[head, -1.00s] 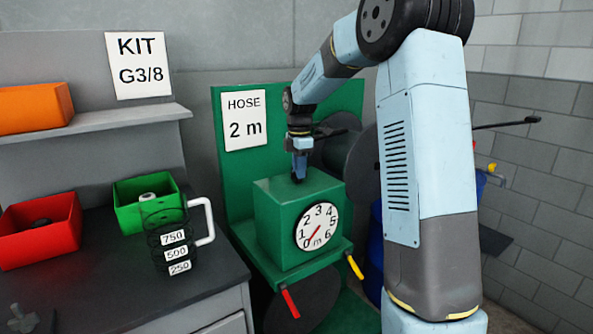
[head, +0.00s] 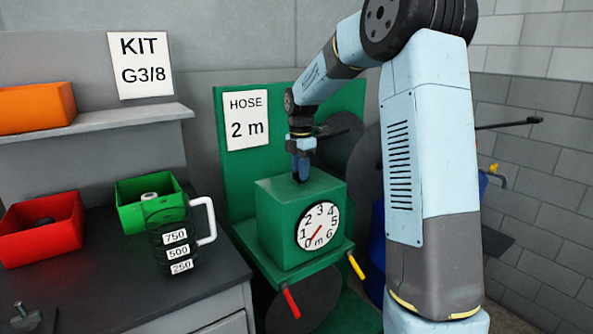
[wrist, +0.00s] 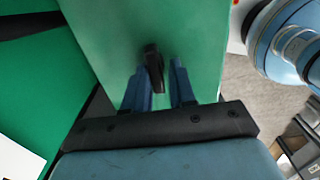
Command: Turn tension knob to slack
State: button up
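A small dark knob (wrist: 153,68) stands on the top face of the green metering box (wrist: 205,35). My gripper (wrist: 160,66) is open, with its two blue fingers on either side of the knob. The left finger looks close to the knob; a gap shows at the right one. I cannot tell whether either finger touches it. In the head view my gripper (head: 301,178) points down at the top of the green box (head: 275,223), and the knob is hidden by it. No slack marking is readable.
A dial (head: 318,226) on the box front has its red needle near the low end. Red (head: 290,302) and yellow (head: 356,267) handles stick out below. A green back panel (head: 235,180) stands behind. A jug (head: 174,245) and bins sit on the left bench.

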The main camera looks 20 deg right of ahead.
jog(key=o, duration=0.4)
jog(key=shift+c, duration=0.2)
jog(key=shift+w, duration=0.1)
jog(key=shift+r, duration=0.2)
notch_tip(320, 180, up, 13)
jog(key=shift+r, duration=0.2)
